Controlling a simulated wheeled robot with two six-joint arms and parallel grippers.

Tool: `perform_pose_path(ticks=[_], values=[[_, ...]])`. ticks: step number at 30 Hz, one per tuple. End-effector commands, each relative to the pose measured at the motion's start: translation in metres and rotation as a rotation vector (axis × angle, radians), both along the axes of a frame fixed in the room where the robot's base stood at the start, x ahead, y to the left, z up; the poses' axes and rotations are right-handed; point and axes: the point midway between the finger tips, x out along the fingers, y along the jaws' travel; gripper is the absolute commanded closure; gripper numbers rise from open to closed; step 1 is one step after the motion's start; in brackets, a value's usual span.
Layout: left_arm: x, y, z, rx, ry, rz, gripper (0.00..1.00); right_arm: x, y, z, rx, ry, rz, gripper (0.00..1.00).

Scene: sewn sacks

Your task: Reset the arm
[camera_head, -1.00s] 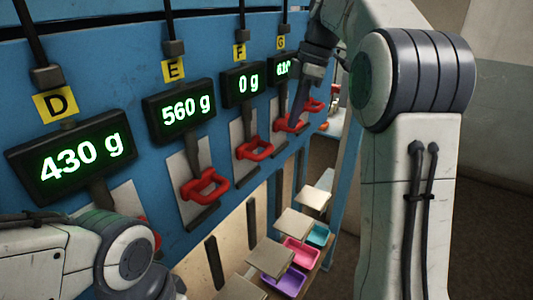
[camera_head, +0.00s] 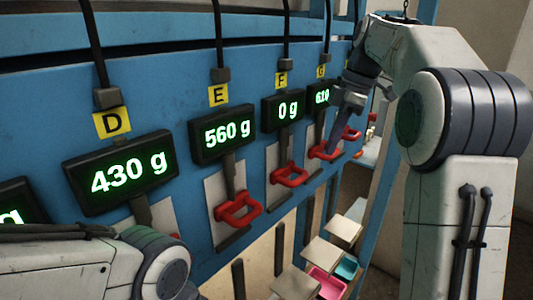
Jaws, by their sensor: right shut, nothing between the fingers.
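My right arm comes in from the right and reaches to the far part of the blue panel. Its gripper (camera_head: 334,143) points down in front of station G, shut and empty. It covers part of the G display (camera_head: 321,96) and overlaps the red handle (camera_head: 320,153) below it; I cannot tell whether they touch. My left arm (camera_head: 75,262) shows at the lower left, but its gripper is out of the picture.
The blue panel (camera_head: 50,100) carries displays D (camera_head: 118,172) at 430 g, E (camera_head: 222,134) at 560 g and F (camera_head: 283,110) at 0 g. Red handles (camera_head: 238,208) stick out below. Pink (camera_head: 327,283) and teal (camera_head: 347,267) bins sit low, near pale flaps (camera_head: 322,254).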

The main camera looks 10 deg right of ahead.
Motion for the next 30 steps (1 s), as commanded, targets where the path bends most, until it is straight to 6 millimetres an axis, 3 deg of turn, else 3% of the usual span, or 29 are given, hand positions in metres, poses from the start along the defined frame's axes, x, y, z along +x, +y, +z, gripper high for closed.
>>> perform_pose_path(ticks=[5, 11, 18, 24, 30], values=[[0.0, 0.0, 0.0, 0.0, 0.0, 0.0, 0.5, 0.0, 0.009, -0.029, -0.016, 0.027, -0.144, 1.0], [0.0, 0.0, 0.0, 0.0, 0.0, 0.0, 0.5, -0.016, 0.029, -0.106, -0.065, 0.062, -0.53, 1.0], [0.0, 0.0, 0.0, 0.0, 0.0, 0.0, 0.5, -0.066, 0.051, -0.191, -0.084, 0.045, -0.947, 1.0], [0.0, 0.0, 0.0, 0.0, 0.0, 0.0, 0.5, -0.11, 0.063, -0.234, -0.057, 0.024, -1.165, 1.0], [0.0, 0.0, -0.005, 0.0, 0.0, 0.0, 0.5, -0.149, 0.079, -0.263, -0.013, 0.013, -1.292, 1.0]])
